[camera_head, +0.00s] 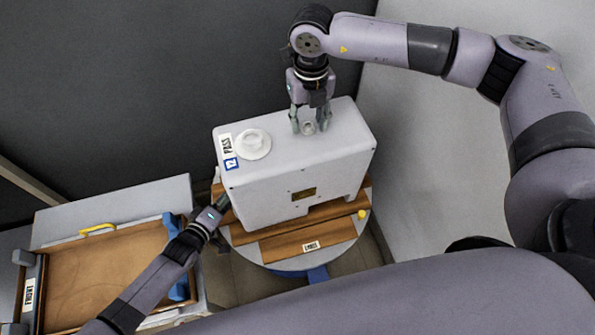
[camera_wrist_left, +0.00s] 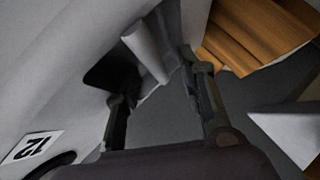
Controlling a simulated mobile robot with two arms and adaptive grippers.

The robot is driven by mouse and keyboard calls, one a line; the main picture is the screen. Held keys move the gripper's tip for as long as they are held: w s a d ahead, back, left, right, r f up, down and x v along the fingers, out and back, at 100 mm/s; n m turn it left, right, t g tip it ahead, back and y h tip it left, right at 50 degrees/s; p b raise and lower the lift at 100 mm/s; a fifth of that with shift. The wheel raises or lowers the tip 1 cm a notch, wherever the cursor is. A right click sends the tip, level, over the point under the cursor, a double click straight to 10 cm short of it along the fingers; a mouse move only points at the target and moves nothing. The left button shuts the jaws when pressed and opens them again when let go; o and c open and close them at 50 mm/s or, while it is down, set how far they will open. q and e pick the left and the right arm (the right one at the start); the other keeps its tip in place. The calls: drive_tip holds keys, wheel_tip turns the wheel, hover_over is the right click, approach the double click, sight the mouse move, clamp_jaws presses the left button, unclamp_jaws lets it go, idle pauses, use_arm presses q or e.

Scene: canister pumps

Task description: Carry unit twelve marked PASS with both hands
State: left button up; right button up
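The white boxy unit (camera_head: 300,170) has a PASS label (camera_head: 226,144) and a blue-and-white 12 tag (camera_head: 231,164) at its left end. It stands upright on a round turntable with wooden slats. My right gripper (camera_head: 310,124) points down at its top, fingers apart on either side of a small round fitting (camera_head: 308,129); contact is unclear. My left gripper (camera_head: 222,204) is at the unit's lower left side. In the left wrist view its fingers (camera_wrist_left: 162,105) are apart, with a pale bar (camera_wrist_left: 146,52) by a dark recess just beyond them. The 12 tag (camera_wrist_left: 32,148) shows there too.
At left, a grey bench holds a brown-floored tray marked FRONT (camera_head: 29,293), with blue corner blocks and a yellow handle (camera_head: 97,229). Walls stand close behind and right.

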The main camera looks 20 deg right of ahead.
use_arm(q)
clamp_jaws()
use_arm(e)
clamp_jaws()
idle(0.6)
